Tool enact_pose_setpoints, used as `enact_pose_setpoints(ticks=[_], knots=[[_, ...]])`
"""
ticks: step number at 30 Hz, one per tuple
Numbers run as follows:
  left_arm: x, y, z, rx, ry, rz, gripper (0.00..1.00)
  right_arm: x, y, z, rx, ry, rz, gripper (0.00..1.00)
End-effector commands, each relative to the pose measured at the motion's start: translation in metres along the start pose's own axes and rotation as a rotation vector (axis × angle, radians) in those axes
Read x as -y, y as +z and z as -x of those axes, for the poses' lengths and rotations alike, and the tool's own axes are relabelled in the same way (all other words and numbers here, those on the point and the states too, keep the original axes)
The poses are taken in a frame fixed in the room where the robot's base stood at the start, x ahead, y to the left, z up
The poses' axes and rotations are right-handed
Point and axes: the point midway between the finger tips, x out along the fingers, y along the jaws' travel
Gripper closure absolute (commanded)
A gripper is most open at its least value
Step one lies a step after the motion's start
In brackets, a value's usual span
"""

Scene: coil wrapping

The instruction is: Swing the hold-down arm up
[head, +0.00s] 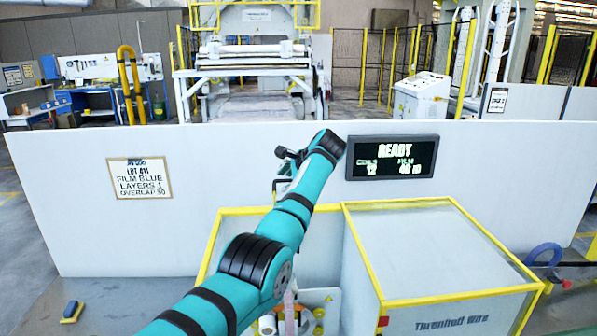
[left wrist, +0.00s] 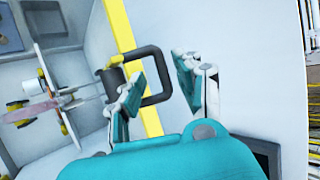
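My left arm reaches up across the head view; its gripper (head: 283,184) is at the far end, mostly hidden by the wrist. In the left wrist view the left gripper (left wrist: 158,85) is open, with its two fingers apart. A black loop handle (left wrist: 153,47) shows between and beyond the fingers, in front of a yellow edge. I cannot tell whether the fingers touch it. A dark round piece sits at the handle's left end. Rods and a coil spindle (left wrist: 45,104) lie left of it; which part is the hold-down arm is unclear. The right gripper is not in view.
A white panel with a READY display (head: 392,158) and a paper sign (head: 139,178) stands across the back. A yellow-edged white cabinet (head: 440,255) is at the front right. A blue-handled item (head: 72,311) lies at lower left.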

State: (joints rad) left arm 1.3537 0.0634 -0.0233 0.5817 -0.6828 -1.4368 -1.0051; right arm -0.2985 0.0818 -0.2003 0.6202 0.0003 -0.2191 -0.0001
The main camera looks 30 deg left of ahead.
Motion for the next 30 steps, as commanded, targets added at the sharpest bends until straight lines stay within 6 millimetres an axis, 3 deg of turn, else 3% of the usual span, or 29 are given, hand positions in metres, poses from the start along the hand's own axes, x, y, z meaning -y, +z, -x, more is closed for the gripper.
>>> enact_pose_setpoints(ticks=[6, 13, 18, 30], knots=[[0.000, -0.002, 0.051, -0.005, -0.005, 0.001, 0.66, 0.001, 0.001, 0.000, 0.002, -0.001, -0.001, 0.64], [0.000, -0.001, 0.090, -0.003, -0.005, 0.000, 0.66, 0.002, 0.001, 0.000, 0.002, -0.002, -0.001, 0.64], [0.000, -0.001, 0.101, -0.002, -0.004, 0.000, 0.66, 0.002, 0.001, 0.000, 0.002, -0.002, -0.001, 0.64], [0.000, -0.001, 0.102, -0.002, -0.003, 0.000, 0.66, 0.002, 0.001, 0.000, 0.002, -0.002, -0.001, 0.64]])
